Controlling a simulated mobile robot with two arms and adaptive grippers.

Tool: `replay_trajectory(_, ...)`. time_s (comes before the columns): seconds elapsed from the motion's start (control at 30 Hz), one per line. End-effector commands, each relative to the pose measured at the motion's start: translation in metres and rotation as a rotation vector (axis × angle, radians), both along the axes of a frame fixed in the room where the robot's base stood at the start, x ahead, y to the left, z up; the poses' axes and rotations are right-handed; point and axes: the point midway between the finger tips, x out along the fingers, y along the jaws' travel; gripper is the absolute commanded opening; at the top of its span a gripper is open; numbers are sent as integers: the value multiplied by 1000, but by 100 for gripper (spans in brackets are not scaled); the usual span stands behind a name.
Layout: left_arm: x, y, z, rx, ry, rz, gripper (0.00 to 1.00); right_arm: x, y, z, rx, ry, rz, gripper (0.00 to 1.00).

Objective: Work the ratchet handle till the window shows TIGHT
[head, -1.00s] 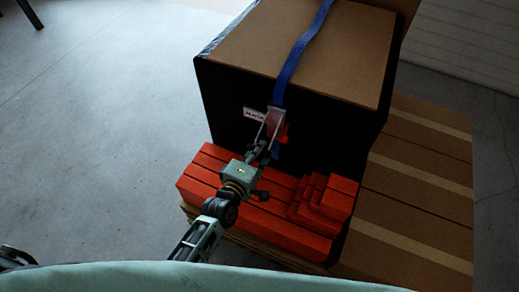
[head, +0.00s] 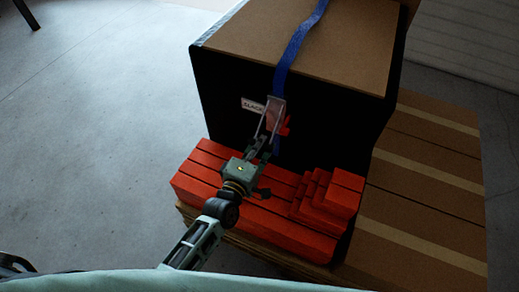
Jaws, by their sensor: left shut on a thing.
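The ratchet (head: 275,108) sits on a blue strap (head: 290,58) that runs over the top of a large box and down its dark front. A metal handle frame and a red part show at the ratchet. A white window label (head: 253,106) beside it appears to read SLACK. My left gripper (head: 263,142) reaches up from below and is shut on the ratchet handle (head: 262,124); its fingertips partly cover the handle's lower end. My right gripper is not in view.
The box has a brown top (head: 330,50) and a black front. Red blocks (head: 250,190) are stacked at its foot, under my left arm. Grey floor (head: 90,130) on the left is clear.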

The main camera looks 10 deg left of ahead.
Motion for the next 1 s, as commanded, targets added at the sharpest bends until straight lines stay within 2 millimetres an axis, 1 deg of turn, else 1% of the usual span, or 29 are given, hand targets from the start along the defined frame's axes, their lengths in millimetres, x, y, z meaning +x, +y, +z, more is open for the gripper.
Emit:
replay_trajectory(0.03,3,0,-9,1,2,1,0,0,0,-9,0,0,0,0)
replay_trajectory(0.1,7,-2,-15,1,3,1,0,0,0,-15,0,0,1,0)
replay_trajectory(0.4,21,-7,-33,3,9,0,0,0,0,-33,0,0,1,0)
replay_trajectory(0.63,27,-9,-39,5,13,-2,0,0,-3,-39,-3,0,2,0)
replay_trajectory(1.0,28,-10,-43,8,19,-3,0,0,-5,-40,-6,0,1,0)
